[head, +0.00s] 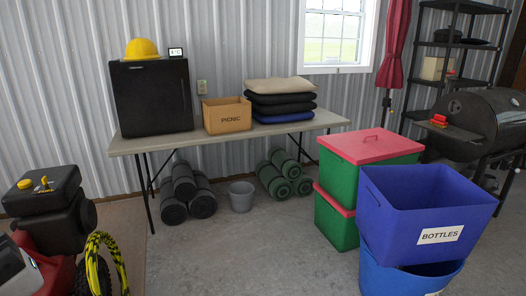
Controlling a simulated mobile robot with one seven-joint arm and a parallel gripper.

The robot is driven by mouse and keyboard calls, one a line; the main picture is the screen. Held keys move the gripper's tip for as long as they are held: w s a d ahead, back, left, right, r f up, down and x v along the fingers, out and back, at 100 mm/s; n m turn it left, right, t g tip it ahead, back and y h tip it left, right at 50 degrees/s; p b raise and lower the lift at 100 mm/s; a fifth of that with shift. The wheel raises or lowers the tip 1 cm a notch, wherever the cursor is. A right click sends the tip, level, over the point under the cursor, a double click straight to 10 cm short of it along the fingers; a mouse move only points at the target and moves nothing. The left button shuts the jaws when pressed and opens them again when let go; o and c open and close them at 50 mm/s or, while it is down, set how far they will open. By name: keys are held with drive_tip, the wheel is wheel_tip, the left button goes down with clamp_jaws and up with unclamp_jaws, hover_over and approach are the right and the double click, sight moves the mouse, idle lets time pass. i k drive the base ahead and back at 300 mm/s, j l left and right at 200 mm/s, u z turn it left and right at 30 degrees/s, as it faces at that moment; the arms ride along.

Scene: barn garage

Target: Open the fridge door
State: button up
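The fridge (153,98) is a small black box on the left end of the folding table (240,132). Its front faces me and its door looks shut. A faint light mark shows near the top of the front; I cannot tell whether it is a handle. A yellow hard hat (142,49) and a small display reading about 4 °C (176,52) sit on top of the fridge. My gripper is not in view.
A cardboard PICNIC box (227,115) and stacked cushions (281,101) share the table. Rolled mats and a grey bucket (241,196) lie beneath. Black-and-red equipment (50,210) stands front left; green crates (368,149) and a blue BOTTLES bin (425,214) stand right. Middle floor is clear.

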sight(153, 96)
drive_tip(key=i+l+u, duration=0.1)
drive_tip(key=i, duration=1.15)
drive_tip(key=i+l+u, duration=0.15)
drive_tip(key=i+u, duration=0.35)
drive_tip(key=i, duration=0.6)
drive_tip(key=i+u, duration=0.4)
drive_tip(key=i, duration=0.4)
drive_tip(key=i+l+u, duration=0.15)
drive_tip(key=i+u, duration=0.25)
drive_tip(key=i, duration=0.4)
